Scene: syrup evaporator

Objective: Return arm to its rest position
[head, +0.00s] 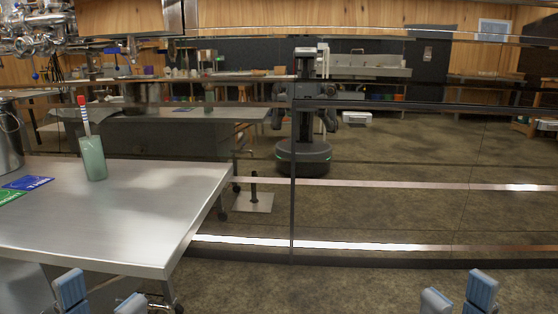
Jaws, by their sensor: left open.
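My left gripper (100,291) shows at the bottom left edge of the head view, in front of the steel table (120,225). Its two blue-grey fingertips are apart, with nothing visible between them. My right gripper (458,292) shows at the bottom right edge, over the floor. Its two fingertips are also apart, with nothing visible between them. Only the fingertips of both grippers are in view. The rest of both arms is outside the picture.
A green cup (93,160) with a red-tipped white stick stands on the table. A blue card (28,183), a green card (10,198) and a metal pot (8,140) are at left. A large reflective steel surface (375,220) spans the middle and right.

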